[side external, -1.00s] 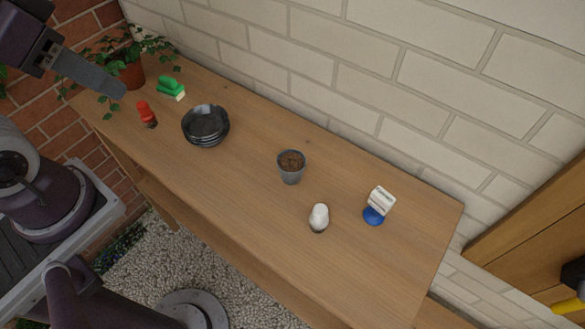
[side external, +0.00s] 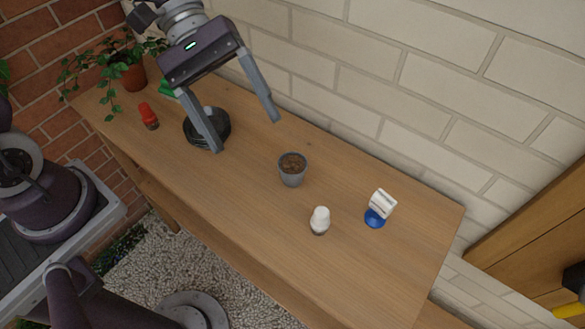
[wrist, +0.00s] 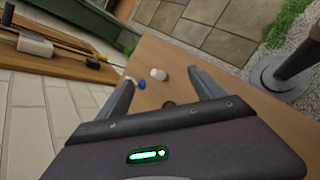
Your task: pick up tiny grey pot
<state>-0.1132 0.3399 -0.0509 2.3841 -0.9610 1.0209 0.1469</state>
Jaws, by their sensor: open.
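The tiny grey pot (side external: 292,175) stands upright on the wooden bench, filled with brown soil. In the wrist view a small dark part, likely the pot (wrist: 168,105), shows between my fingers, mostly hidden by the gripper body. My gripper (side external: 246,134) is open and empty, with its two fingers spread wide. In the side view it is up and to the left of the pot, over the area by the dark saucers, and apart from the pot.
A stack of dark saucers (side external: 195,135) is below my gripper. A white-capped shaker (side external: 320,220) and a blue-and-white item (side external: 378,210) stand right of the pot. A red-capped bottle (side external: 148,116) and potted plant (side external: 133,76) are at left. A brick wall (side external: 420,100) runs behind.

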